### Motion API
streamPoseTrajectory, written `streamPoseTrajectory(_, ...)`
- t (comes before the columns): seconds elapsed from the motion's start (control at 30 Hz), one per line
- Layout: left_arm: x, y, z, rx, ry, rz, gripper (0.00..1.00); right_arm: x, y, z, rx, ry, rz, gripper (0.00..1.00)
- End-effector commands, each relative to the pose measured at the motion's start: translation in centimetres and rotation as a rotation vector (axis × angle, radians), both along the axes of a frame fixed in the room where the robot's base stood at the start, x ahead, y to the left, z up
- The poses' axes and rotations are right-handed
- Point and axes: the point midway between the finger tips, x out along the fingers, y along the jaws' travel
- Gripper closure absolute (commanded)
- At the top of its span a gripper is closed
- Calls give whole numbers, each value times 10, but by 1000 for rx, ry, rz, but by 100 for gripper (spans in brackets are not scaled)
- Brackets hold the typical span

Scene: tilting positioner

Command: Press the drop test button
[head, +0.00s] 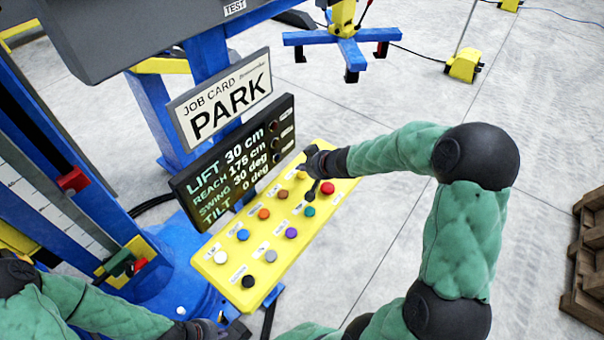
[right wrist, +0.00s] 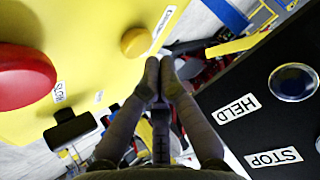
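A yellow control panel (head: 262,232) carries two rows of coloured buttons with small white labels, too small to read in the head view. Which label names the drop test cannot be read. My right gripper (head: 308,178) is over the panel's far end, by the yellow button (head: 302,175) and near the red button (head: 327,188). In the right wrist view its fingers (right wrist: 160,65) are together and empty, with the yellow button (right wrist: 136,42) just beyond the tips and the red button (right wrist: 25,78) at left. My left gripper (head: 208,328) is low in the head view; its fingers are unclear.
A black display (head: 232,165) with LIFT, REACH, SWING and TILT readings stands behind the panel, with indicator lamps at its right end. A PARK job card (head: 222,100) is above it. A blue positioner arm (head: 350,52) is at the back. Open floor lies right; a wooden pallet (head: 588,255) is at the edge.

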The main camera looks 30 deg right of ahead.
Motion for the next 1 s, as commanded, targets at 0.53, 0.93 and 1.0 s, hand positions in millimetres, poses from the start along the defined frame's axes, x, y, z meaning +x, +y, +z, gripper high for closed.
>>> streamPoseTrajectory(0.53, 0, 0, -1, 0, 0, 0, 100, 0, 0, -2, 0, 0, 0, 100)
streamPoseTrajectory(0.93, 0, 0, -4, 0, 0, 0, 100, 0, 0, -8, 1, 0, -1, 100)
streamPoseTrajectory(1.0, 0, 0, -4, 0, 0, 0, 100, 0, 0, -8, 0, 0, 0, 100)
